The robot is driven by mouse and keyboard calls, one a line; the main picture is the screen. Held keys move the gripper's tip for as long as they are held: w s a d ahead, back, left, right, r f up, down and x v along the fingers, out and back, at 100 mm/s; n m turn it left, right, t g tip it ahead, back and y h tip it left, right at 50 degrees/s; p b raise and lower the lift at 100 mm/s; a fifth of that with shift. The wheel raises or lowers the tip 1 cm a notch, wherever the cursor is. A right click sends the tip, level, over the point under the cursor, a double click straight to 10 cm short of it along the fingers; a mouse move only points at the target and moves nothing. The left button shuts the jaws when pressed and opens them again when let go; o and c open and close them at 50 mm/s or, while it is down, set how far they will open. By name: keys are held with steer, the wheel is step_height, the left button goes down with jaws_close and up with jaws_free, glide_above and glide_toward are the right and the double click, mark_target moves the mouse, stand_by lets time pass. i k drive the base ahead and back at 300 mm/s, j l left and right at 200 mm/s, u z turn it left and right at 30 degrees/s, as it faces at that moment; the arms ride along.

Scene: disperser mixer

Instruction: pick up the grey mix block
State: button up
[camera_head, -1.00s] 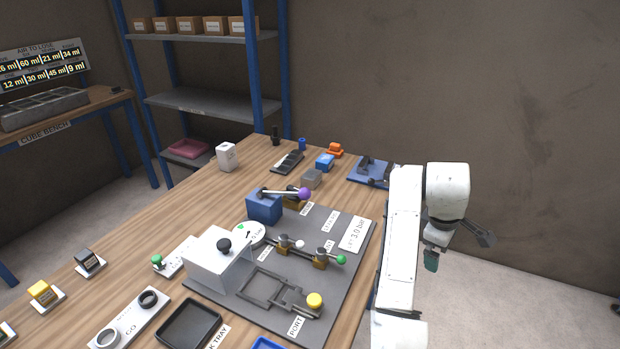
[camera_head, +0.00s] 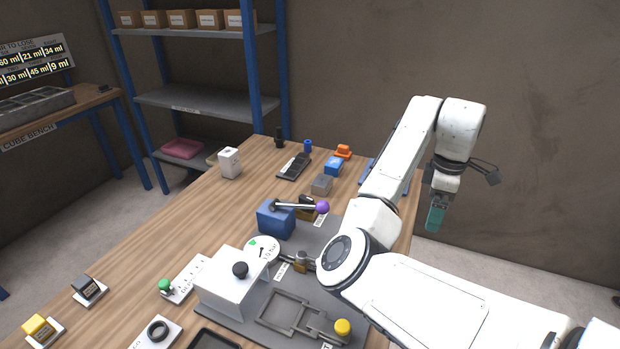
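A plain grey block (camera_head: 321,184) sits on the wooden table toward the back, just in front of a blue block (camera_head: 334,166). A darker grey block (camera_head: 88,287) with a label sits on a small white stand at the front left; I cannot tell from its label which block is the mix block. My gripper (camera_head: 436,216) hangs in the air at the right, pointing down, apart from both grey blocks. Its teal end shows edge-on, so its opening is hidden.
A blue box with a purple-knobbed lever (camera_head: 276,220) stands in front of the plain grey block. An orange piece (camera_head: 343,151) and a black tray (camera_head: 293,167) lie nearby. The table's left middle is clear. My arm hides the mat's right side.

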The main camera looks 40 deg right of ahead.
mark_target(320, 183)
steer(key=i, duration=1.15)
